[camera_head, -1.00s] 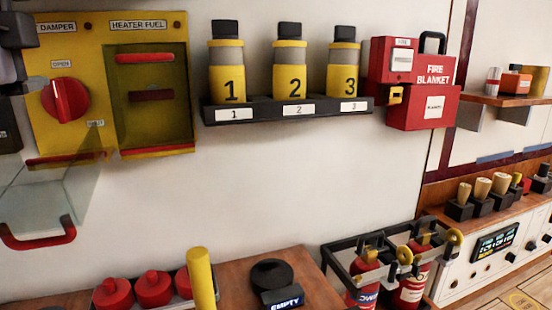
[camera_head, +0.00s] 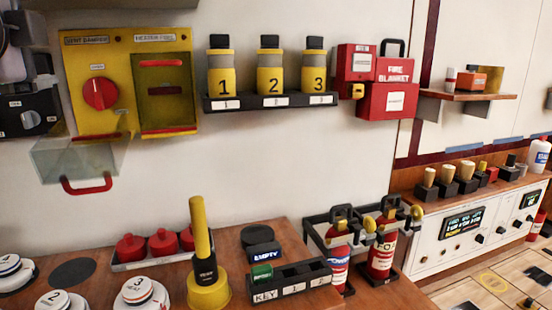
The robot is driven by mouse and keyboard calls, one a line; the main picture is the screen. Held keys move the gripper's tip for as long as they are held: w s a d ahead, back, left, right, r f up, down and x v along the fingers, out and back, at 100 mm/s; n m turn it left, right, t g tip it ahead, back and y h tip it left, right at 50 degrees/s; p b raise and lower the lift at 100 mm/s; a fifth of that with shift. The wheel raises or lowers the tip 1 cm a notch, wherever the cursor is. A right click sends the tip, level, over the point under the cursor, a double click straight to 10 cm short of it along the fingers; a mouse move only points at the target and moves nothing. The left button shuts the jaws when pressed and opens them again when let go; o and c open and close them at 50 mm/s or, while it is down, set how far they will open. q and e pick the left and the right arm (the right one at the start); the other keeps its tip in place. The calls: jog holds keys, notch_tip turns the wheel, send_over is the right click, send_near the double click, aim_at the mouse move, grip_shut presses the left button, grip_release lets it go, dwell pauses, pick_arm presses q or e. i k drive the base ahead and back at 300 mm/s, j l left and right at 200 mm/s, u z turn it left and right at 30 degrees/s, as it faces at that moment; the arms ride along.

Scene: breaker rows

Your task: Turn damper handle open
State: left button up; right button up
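The damper handle (camera_head: 100,94) is a round red knob with a raised grip bar, on the left half of a yellow wall panel (camera_head: 122,45). Its bar looks roughly upright, toward the OPEN label (camera_head: 97,67) above it; the exact angle is hard to tell. A clear cover (camera_head: 70,160) with a red pull handle (camera_head: 88,187) hangs folded down below the knob, leaving the knob uncovered. The heater fuel recess (camera_head: 165,92) is on the panel's right half. Neither of my grippers can be made out in view.
Numbered yellow bottles (camera_head: 270,70) stand on a wall shelf (camera_head: 270,101), beside a red fire blanket box (camera_head: 388,100). On the wooden counter below stand a tall yellow handle (camera_head: 199,225), red caps (camera_head: 164,242), a key tray (camera_head: 290,280) and extinguishers (camera_head: 382,250). A black dial panel (camera_head: 32,112) is at left.

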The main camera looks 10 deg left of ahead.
aim_at(101, 93)
jog(key=k+l, duration=0.7)
jog(key=k, duration=0.15)
